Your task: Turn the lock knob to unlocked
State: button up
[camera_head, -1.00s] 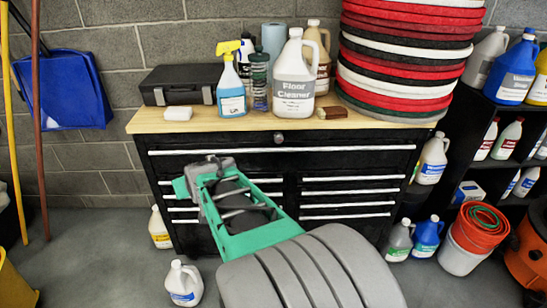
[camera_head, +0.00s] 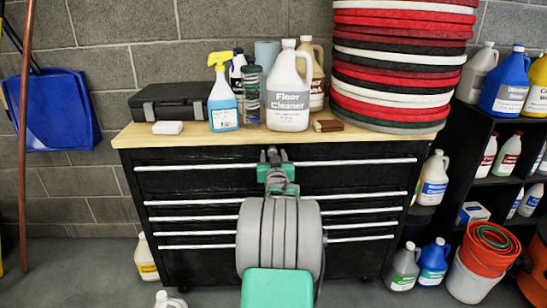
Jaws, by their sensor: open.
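The black tool cabinet (camera_head: 190,183) stands against the wall with a pale wooden top and several drawers with silver handles. My gripper (camera_head: 273,153) is in front of the top edge of the cabinet's front, at the middle. Its fingers are open and point toward the cabinet. The round lock knob is hidden behind my gripper, so its turn position cannot be seen. I cannot tell whether the fingers are around the knob or touching it. My arm hides the middle of the drawers below.
On the top stand a black case (camera_head: 173,104), a white block (camera_head: 168,128), a spray bottle (camera_head: 222,100), a floor cleaner jug (camera_head: 289,95), a brown block (camera_head: 327,126) and a tall stack of pads (camera_head: 392,75). A bottle shelf (camera_head: 474,148) and buckets (camera_head: 470,274) stand right.

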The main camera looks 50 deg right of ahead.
jog(key=shift+c, duration=0.2)
grip_shut()
dwell(0.3)
jog(key=shift+f+n+b, duration=0.15)
jog(key=shift+n+b, duration=0.15)
jog(key=shift+b, duration=0.3)
jog(key=shift+w+a+n+b, duration=0.1)
jog(key=shift+n+b, duration=4.15)
jog(key=shift+n, duration=0.1)
jog(key=shift+w+a+n+b, duration=0.1)
jog(key=shift+n+b, duration=4.15)
jog(key=shift+n, duration=0.1)
